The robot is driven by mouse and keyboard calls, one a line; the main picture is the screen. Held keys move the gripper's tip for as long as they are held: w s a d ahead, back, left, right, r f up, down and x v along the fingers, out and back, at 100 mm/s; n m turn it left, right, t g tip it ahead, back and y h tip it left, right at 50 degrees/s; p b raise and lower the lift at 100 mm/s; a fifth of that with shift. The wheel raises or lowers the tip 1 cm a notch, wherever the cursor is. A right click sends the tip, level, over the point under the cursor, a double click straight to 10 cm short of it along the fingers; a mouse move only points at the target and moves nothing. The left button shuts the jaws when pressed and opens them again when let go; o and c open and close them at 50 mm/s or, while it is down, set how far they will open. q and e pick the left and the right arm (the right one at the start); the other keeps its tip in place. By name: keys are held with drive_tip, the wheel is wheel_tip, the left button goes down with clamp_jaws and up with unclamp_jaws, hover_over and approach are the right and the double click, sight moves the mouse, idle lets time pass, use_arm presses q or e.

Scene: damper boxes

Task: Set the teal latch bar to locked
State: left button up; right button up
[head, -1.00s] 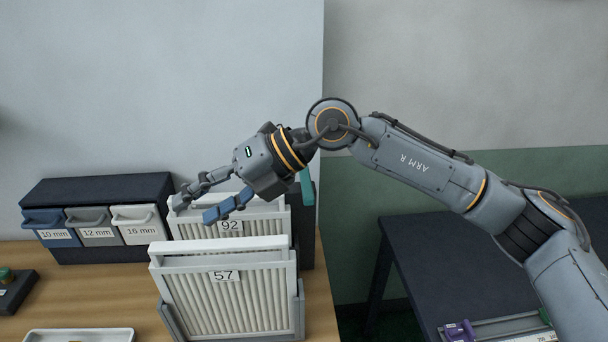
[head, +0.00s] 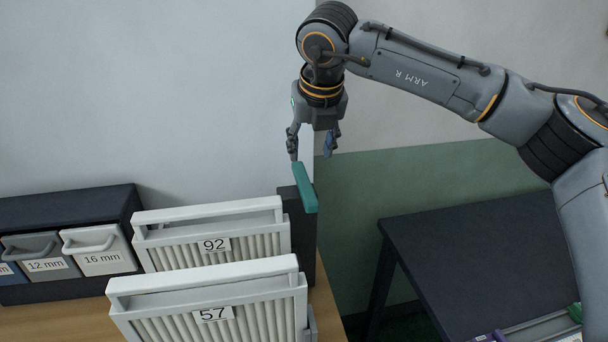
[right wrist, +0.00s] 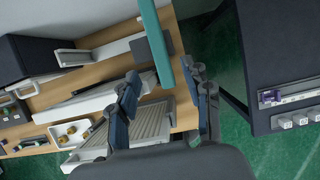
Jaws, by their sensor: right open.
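The teal latch bar (head: 305,188) sits at the top of a dark upright panel (head: 303,238), at the right end of the filter marked 92. It slants from the far side toward the near right. My right gripper (head: 312,152) points down, open, just above the bar's far end, with its fingers to either side of the bar in this view. In the right wrist view the bar (right wrist: 156,42) runs lengthwise up to the open fingers (right wrist: 165,88). I cannot tell whether they touch it. My left gripper is not in view.
White pleated filters marked 92 (head: 213,246) and 57 (head: 212,316) stand left of the panel. Labelled drawers (head: 98,252) are farther left. A dark table (head: 470,250) stands at the right, beyond a gap with green floor.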

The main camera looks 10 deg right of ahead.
sight(304, 181)
drive_tip(key=p+x, duration=0.1)
drive_tip(key=x, duration=0.3)
drive_tip(key=shift+w+a, duration=0.1)
drive_tip(key=shift+w, duration=0.1)
drive_tip(key=p+x, duration=0.1)
drive_tip(key=x, duration=0.4)
drive_tip(key=shift+w+f+p, duration=0.1)
drive_tip(key=shift+f+p, duration=0.15)
drive_tip(key=shift+p, duration=0.1)
drive_tip(key=shift+w+f, duration=0.1)
drive_tip(key=shift+f, duration=0.15)
drive_tip(key=shift+w+f, duration=0.15)
drive_tip(key=shift+f, duration=0.1)
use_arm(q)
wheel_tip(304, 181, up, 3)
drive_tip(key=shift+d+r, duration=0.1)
use_arm(e)
clamp_jaws()
